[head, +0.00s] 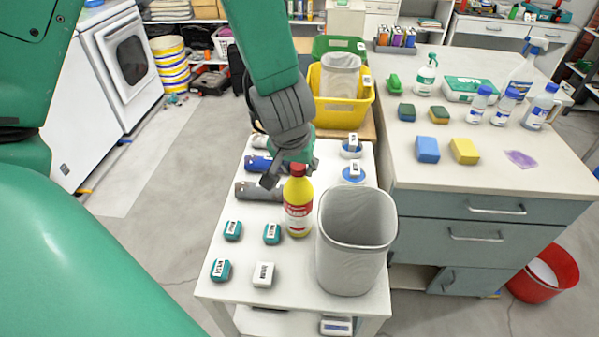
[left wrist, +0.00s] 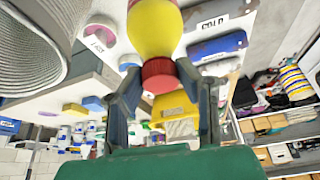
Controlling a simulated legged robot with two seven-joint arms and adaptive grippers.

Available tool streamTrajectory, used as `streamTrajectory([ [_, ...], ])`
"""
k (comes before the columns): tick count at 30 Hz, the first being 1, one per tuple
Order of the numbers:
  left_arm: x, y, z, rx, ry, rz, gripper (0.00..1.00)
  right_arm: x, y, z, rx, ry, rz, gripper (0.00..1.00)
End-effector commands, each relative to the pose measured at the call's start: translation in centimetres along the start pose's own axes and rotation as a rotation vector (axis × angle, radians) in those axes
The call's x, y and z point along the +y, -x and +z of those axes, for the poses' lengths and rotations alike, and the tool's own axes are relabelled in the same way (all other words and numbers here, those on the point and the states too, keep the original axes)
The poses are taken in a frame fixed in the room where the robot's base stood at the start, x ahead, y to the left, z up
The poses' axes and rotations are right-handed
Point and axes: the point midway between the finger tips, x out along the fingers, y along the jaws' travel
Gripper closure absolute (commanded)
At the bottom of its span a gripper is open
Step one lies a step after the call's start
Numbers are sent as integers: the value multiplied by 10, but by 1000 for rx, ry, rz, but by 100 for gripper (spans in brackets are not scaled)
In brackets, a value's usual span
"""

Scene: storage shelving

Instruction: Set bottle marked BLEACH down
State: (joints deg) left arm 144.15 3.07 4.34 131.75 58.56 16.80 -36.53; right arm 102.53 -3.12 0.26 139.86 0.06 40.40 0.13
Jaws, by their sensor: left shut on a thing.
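A yellow bottle (head: 298,212) with a red cap and a red-and-white label is upright at the white table, just left of a grey bin. Its label is too small to read. My left gripper (head: 289,172) comes down from above and is shut on the bottle's cap end. In the left wrist view the red cap (left wrist: 158,76) sits between the two fingers, with the yellow body (left wrist: 154,30) beyond. I cannot tell whether the bottle's base touches the white table (head: 245,207). My right gripper is not in view.
The grey bin (head: 356,245) stands close on the bottle's right. Labelled teal blocks (head: 272,234) and a white block (head: 263,274) lie in front and left. Rolled cylinders (head: 256,192) lie behind left. A counter (head: 490,175) with bottles and sponges stands at right.

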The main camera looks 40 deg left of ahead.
Motion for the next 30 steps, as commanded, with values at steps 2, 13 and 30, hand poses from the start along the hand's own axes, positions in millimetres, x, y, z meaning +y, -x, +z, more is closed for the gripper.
streamTrajectory([
  [2, 2, -5, 2, 3, 0, 0, 100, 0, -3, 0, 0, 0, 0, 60],
  [13, 3, -7, 3, 5, -2, -2, 100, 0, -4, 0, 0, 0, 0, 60],
  [30, 2, 15, 0, 5, -4, -2, 50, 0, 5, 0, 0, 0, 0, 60],
])
